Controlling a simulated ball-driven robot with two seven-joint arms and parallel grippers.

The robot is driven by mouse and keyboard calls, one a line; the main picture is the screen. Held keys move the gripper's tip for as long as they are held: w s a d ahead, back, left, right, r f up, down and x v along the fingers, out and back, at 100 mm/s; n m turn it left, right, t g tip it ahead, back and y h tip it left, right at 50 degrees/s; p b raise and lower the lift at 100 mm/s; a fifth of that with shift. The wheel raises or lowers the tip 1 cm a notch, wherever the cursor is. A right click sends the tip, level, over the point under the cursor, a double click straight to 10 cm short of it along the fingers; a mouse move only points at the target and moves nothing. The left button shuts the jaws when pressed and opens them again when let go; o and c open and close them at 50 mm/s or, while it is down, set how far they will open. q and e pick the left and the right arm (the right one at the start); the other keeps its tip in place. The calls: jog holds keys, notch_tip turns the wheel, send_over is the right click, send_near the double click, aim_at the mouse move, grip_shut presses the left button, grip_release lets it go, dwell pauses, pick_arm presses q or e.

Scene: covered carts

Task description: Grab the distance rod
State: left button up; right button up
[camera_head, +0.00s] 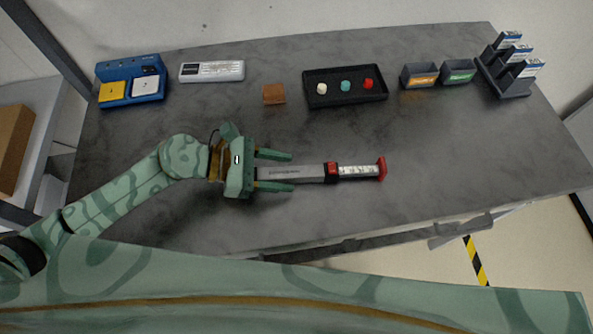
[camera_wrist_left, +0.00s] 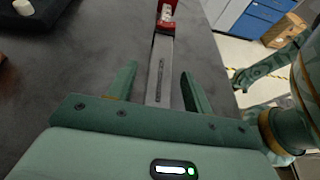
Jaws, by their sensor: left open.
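The distance rod (camera_head: 300,172) lies on the dark table top, a grey bar with a red slider, a marked scale section and a red end piece at its right. My left gripper (camera_head: 292,171) is open at the rod's left end, with one finger on either side of the grey bar and a gap to each. In the left wrist view, the rod (camera_wrist_left: 160,75) runs away from between the open fingers of the left gripper (camera_wrist_left: 155,82), with its red part at the top edge. The rod's near end is hidden by the gripper. My right gripper is not in view.
Along the table's back edge stand a blue device (camera_head: 131,80), a white case (camera_head: 212,71), a brown block (camera_head: 274,94), a black tray (camera_head: 345,98) with three small coloured pieces, two labelled bins and a grey rack (camera_head: 505,75). The table around the rod is clear.

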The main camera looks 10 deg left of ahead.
pick_arm(q)
grip_shut()
